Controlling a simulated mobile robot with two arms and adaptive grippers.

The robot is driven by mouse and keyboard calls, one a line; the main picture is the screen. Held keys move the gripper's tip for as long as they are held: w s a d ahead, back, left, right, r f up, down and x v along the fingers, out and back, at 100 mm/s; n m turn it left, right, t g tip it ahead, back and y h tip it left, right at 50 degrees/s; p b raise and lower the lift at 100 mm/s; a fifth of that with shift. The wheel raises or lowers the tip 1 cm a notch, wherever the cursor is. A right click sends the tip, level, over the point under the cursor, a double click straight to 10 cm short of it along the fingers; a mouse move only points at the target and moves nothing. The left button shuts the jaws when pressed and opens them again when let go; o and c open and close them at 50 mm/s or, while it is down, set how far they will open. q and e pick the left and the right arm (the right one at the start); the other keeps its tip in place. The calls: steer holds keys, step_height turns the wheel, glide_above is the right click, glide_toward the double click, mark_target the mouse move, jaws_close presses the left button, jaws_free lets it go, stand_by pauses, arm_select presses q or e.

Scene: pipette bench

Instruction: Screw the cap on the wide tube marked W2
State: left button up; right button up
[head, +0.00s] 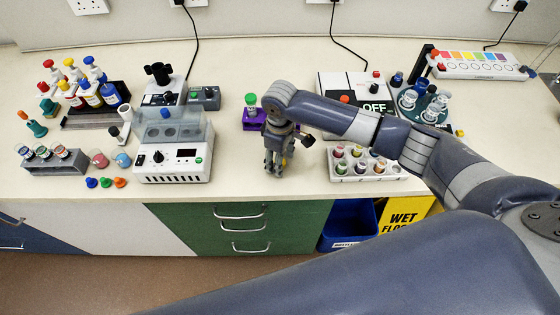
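A grey rack (57,168) at the far left holds several short wide tubes (43,154). Their marks are too small to read, so I cannot tell which is W2. A blue cap (91,183), a green cap (105,182) and an orange cap (120,183) lie on the bench right of the rack. A green-capped tube (251,103) stands in a purple holder (254,121) at bench centre. My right gripper (276,170) points down just right and in front of that holder, its fingers low over the bench. Whether it holds anything is unclear. My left gripper is out of view.
A white device with a clear lid (175,165) stands between the caps and my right gripper. Pink and blue cups (122,160) stand behind the caps. Bench front centre is clear.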

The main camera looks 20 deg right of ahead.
steer(key=c, duration=0.7)
steer(key=shift+r, duration=0.1)
steer(key=shift+r+b, duration=0.3)
steer(key=shift+r, duration=0.1)
step_height(320, 180, up, 3)
steer(key=shift+f+b, duration=0.2)
steer(key=shift+b, duration=0.55)
steer(key=s+a+b, duration=0.1)
steer(key=s+a, duration=0.2)
steer(key=s, duration=0.4)
steer(key=s+a+r+b, duration=0.1)
steer(key=s+a+b, duration=0.1)
steer(key=s, duration=0.5)
steer(key=shift+s+a+r, duration=0.25)
steer(key=shift+s+a, duration=0.15)
steer(key=shift+a, duration=0.1)
